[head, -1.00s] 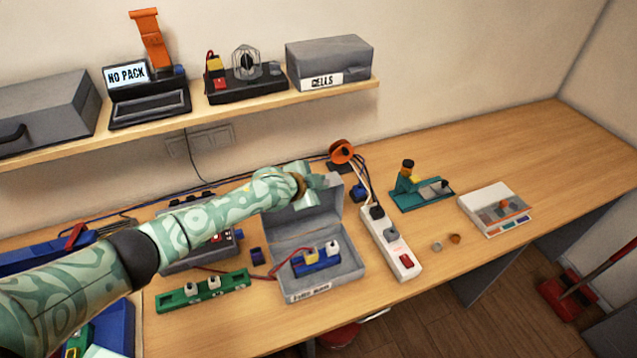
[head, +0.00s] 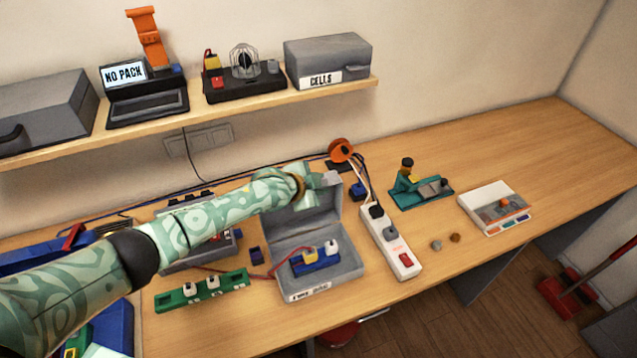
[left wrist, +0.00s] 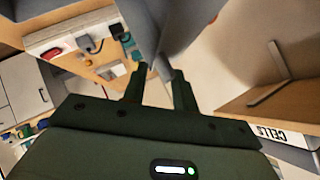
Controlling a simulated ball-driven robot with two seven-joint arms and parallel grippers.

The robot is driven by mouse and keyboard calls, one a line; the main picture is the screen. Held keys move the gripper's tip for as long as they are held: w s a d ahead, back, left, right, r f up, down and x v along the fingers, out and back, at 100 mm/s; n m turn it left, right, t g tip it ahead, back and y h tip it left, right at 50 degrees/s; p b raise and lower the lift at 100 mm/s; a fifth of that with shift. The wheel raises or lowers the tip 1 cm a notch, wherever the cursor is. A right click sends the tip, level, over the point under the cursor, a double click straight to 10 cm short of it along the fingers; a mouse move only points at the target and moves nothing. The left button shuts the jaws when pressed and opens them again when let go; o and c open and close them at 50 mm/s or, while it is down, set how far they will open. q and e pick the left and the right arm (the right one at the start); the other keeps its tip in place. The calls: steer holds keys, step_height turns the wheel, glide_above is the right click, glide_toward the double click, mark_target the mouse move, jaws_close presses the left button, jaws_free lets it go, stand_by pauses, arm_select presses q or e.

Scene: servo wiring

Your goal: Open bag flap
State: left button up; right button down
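The grey bag (head: 348,268) stands open on the bench, and its flap (head: 325,212) is raised at the back. Inside lies a blue holder (head: 316,263) with a yellow and a white piece. My left gripper (head: 326,181) is at the flap's upper edge. In the left wrist view the flap (left wrist: 150,25) runs down between the fingertips of my left gripper (left wrist: 160,72), which appear shut on its edge. The exact contact is hard to see. My right gripper is not in view.
A white power strip (head: 385,240) stands right of the bag. A green strip (head: 208,293) and a grey device (head: 200,250) lie left of it. A teal stand (head: 420,195) and a white tray (head: 497,222) are farther right. A shelf (head: 240,108) hangs above.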

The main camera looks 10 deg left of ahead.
arm_select(q)
steer(key=shift+f, duration=0.1)
steer(key=s+a+r+p, duration=0.3)
steer(key=a+r+p, duration=0.2)
steer(key=r, duration=0.1)
steer(key=s+a+r+p, duration=0.4)
steer(key=a+r, duration=0.2)
steer(key=r, duration=0.1)
steer(key=shift+a+r+p, duration=0.2)
steer(key=shift+r+p, duration=0.1)
steer(key=shift+p, duration=0.1)
stand_by(0.9)
steer(key=b+v, duration=0.2)
steer(key=v, duration=1.4)
steer(key=shift+s+b, duration=0.15)
steer(key=shift+b, duration=0.25)
